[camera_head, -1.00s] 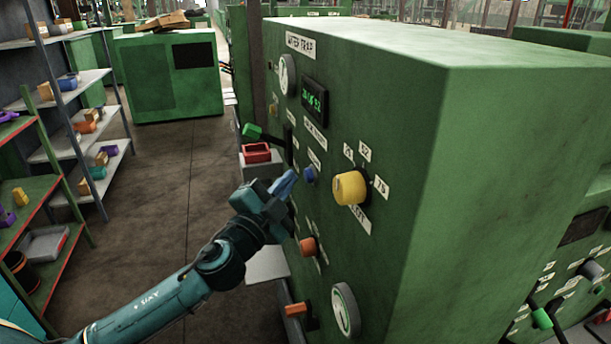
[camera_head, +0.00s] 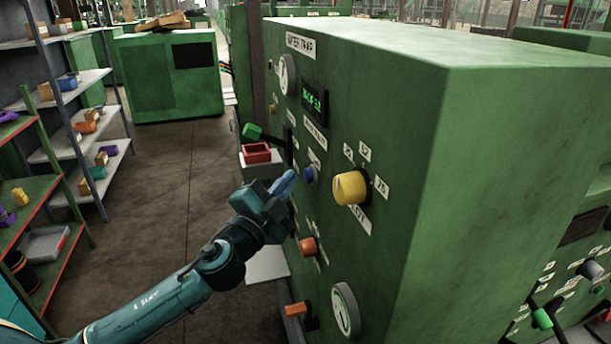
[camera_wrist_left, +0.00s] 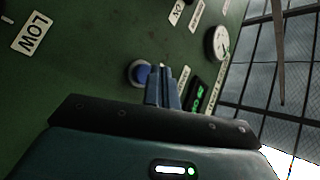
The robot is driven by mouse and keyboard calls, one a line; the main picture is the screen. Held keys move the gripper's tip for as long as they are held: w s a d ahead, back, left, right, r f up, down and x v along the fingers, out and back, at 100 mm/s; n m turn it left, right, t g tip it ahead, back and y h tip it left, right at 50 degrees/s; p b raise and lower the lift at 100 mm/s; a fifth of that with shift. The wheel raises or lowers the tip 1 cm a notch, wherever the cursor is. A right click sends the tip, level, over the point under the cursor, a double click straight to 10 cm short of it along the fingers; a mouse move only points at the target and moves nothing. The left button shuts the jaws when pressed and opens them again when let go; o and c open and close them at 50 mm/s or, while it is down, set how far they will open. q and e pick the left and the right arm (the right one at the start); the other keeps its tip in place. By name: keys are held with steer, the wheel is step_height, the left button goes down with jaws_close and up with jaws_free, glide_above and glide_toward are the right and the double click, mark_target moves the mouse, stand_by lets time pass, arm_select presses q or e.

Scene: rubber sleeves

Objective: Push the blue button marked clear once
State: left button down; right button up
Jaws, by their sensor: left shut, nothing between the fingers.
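The blue button (camera_head: 310,175) sits on the green machine's front panel (camera_head: 420,110), left of a large yellow knob (camera_head: 350,187). A small label is above it, too small to read. In the left wrist view the blue button (camera_wrist_left: 140,73) has a pale ring and is partly covered by my fingers. My left gripper (camera_head: 286,180) is shut and empty, its blue fingertips just left of the button in the head view. In the left wrist view my left gripper (camera_wrist_left: 163,75) points toward the panel beside the button. I cannot tell whether they touch. My right gripper is not in view.
An orange knob (camera_head: 308,247) and an orange lever (camera_head: 297,309) are lower on the panel. A green lever handle (camera_head: 252,131) and a red tray (camera_head: 257,152) are at its far end. Shelves (camera_head: 75,140) stand left; the floor between is clear.

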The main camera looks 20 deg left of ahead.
arm_select(q)
steer(key=shift+w+d, duration=0.1)
steer(key=shift+w+d, duration=0.15)
steer(key=shift+d, duration=0.1)
steer(key=shift+w+d, duration=0.25)
stand_by(0.9)
steer(key=shift+s+a, duration=0.5)
steer(key=shift+a, duration=0.1)
stand_by(0.3)
steer(key=s+a, duration=0.1)
steer(key=a, duration=0.1)
steer(key=s+a+b, duration=0.1)
steer(key=s+a, duration=0.1)
stand_by(0.4)
